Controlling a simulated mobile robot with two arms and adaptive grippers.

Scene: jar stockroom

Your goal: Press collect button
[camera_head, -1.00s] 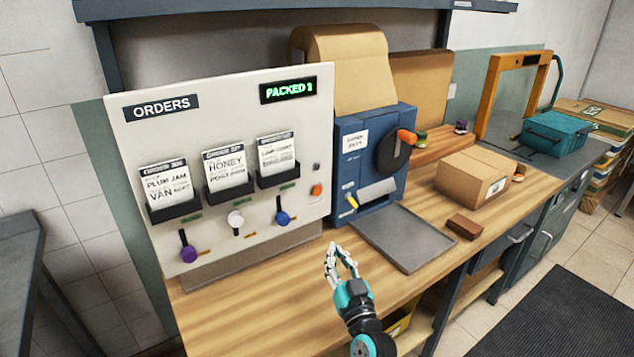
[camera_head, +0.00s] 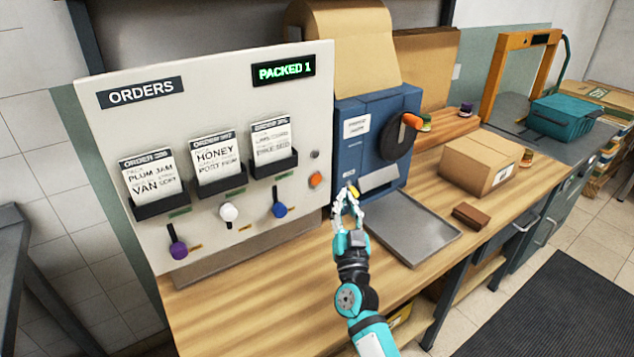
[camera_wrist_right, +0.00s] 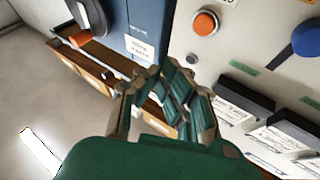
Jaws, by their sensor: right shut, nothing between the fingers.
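A round orange button (camera_head: 316,180) is on the right edge of the white orders board (camera_head: 225,85), below a small grey knob (camera_head: 315,154). No label naming a collect button is readable. The orange button (camera_wrist_right: 205,22) also shows at the top of the right wrist view. My right gripper (camera_head: 348,197) is shut and empty, fingers pointing up, just right of and a little below the orange button in the head view. It appears apart from the button. In the wrist view its fingers (camera_wrist_right: 170,80) partly cover the background. My left gripper is not in view.
A blue machine (camera_head: 362,135) with a black crank wheel and a grey tray (camera_head: 415,232) stands right of the board. Purple, white and blue levers (camera_head: 279,205) stick out of the board. A cardboard box (camera_head: 482,163) and brown block (camera_head: 471,215) lie on the wooden counter.

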